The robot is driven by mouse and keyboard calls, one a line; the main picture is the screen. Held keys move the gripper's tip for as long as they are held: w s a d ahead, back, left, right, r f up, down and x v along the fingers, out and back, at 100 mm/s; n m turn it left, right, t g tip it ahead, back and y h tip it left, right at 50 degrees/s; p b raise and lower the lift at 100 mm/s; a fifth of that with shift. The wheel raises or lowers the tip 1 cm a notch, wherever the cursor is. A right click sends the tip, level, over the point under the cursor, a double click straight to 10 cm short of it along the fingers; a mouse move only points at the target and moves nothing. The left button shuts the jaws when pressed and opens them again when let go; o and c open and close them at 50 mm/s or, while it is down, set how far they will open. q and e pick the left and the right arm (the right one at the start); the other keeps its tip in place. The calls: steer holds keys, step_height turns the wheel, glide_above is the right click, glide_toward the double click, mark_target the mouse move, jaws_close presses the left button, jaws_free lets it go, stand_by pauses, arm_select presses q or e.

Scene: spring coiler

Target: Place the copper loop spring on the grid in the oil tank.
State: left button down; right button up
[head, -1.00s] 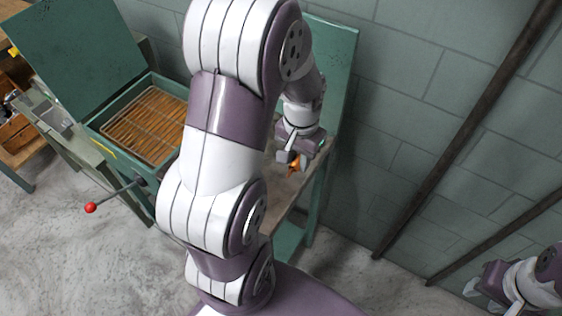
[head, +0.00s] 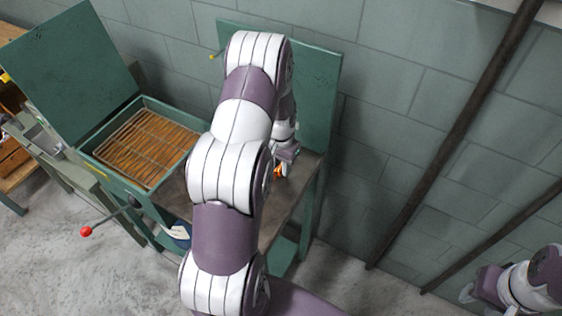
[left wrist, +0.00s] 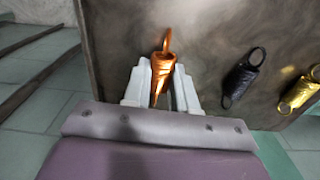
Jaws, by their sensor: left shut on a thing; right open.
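The copper loop spring (left wrist: 163,72) is between the fingers of my left gripper (left wrist: 161,88) in the left wrist view, with a loop sticking out past the fingertips. My left gripper (head: 284,160) is shut on it over the brown bench top; in the head view only a small orange bit of the spring (head: 279,171) shows. The oil tank (head: 150,190) stands to the left with its lid raised, and its wire grid (head: 150,145) lies inside over amber oil. My right gripper (head: 476,285) is open and empty at the lower right, partly in view.
A black spring (left wrist: 243,77) and a gold spring (left wrist: 300,92) lie on the bench top (left wrist: 205,35). A lever with a red knob (head: 86,232) sticks out from the tank's front. My left arm hides part of the bench.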

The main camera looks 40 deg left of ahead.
arm_select(q)
steer(key=shift+w+f, duration=0.1)
steer(key=shift+f, duration=0.05)
steer(key=shift+f+b, duration=0.2)
steer(key=shift+b, duration=0.1)
